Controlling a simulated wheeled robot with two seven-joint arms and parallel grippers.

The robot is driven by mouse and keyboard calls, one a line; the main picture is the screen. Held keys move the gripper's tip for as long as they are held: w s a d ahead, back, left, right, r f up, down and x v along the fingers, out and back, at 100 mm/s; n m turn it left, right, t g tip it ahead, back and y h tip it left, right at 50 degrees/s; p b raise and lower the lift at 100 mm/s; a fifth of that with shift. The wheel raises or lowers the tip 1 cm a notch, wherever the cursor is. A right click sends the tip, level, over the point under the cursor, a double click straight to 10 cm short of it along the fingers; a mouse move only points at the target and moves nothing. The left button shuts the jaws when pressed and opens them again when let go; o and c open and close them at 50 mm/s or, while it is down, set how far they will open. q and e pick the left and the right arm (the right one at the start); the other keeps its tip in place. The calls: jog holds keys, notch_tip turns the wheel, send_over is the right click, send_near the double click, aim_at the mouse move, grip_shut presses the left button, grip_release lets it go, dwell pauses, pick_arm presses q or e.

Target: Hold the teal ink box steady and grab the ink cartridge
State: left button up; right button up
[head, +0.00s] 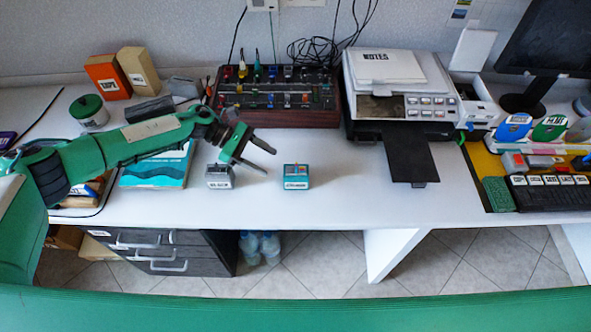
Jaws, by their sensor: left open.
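The teal ink box (296,177) stands on the white desk, in front of the dark mixer-like panel. Something small and orange shows at its top; I cannot tell whether this is the ink cartridge. My left gripper (266,159) is open and empty, above the desk to the upper left of the teal box and apart from it. A grey box (219,177) with a label stands left of the teal box, just below my left gripper. My right gripper is not in view.
A printer (399,85) with a black output tray (409,154) stands to the right. The panel with cables (275,97) is behind. A teal book (157,166), a green jar (89,111) and boxes lie at left. Desk around the teal box is clear.

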aim_at(292, 176)
pick_arm(q)
jog(key=shift+s+d+f, duration=0.15)
jog(key=shift+d, duration=0.3)
jog(key=x, duration=0.4)
jog(key=shift+s+d+f+p, duration=0.1)
jog(key=shift+d+f+p, duration=0.05)
jog(key=shift+d+p, duration=0.25)
jog(key=shift+f+b+x, duration=0.2)
jog(key=shift+b+x, duration=0.65)
jog(key=shift+x, duration=0.3)
jog(key=shift+s+d+f+b, duration=0.2)
jog(key=shift+d+f+b, duration=0.1)
jog(key=shift+d, duration=0.3)
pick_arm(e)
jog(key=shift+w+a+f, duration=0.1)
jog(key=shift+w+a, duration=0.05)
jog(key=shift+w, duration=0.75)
pick_arm(q)
jog(key=shift+c, duration=0.3)
jog(key=c, duration=0.5)
jog(key=shift+c, duration=0.2)
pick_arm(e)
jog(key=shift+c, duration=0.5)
